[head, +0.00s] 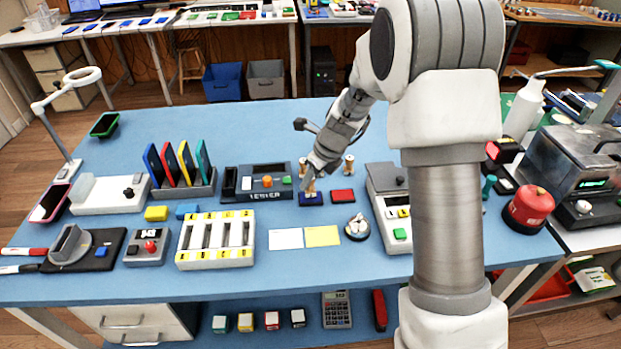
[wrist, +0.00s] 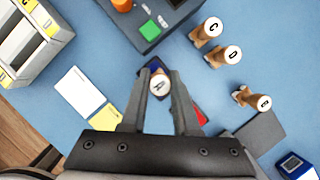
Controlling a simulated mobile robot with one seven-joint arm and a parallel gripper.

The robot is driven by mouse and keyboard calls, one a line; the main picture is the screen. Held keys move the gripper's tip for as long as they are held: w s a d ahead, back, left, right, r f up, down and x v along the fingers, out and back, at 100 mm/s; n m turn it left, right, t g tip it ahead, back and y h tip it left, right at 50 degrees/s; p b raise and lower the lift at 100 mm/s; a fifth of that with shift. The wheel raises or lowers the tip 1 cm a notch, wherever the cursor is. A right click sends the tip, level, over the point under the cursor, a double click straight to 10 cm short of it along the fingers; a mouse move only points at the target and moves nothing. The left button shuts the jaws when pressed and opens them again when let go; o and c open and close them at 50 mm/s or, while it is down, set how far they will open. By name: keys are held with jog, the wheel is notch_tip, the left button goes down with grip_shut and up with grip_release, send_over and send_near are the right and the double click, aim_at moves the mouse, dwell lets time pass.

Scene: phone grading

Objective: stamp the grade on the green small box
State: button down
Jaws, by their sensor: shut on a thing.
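My gripper (head: 309,183) points down at the middle of the blue table, shut on a wooden stamp. The stamp's white top, marked A (wrist: 159,86), shows between the two fingers (wrist: 158,100) in the wrist view. The stamp is at the dark blue ink pad (head: 311,199); I cannot tell whether its foot touches the pad. A red ink pad (head: 342,196) lies just to the right. A small box with a green or teal face (head: 220,323) is on the shelf below the table, leftmost in a row of small boxes.
Stamps C (wrist: 213,27), D (wrist: 232,54) and another (wrist: 263,102) stand nearby. White (head: 286,238) and yellow (head: 322,236) cards lie in front of the pads. A slotted white rack (head: 214,258) is at front left, a grey device (head: 388,205) at right.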

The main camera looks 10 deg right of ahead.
jog(key=shift+f, duration=0.65)
dwell(1.8)
jog(key=shift+r, duration=0.1)
notch_tip(320, 180, up, 7)
jog(key=p, duration=0.7)
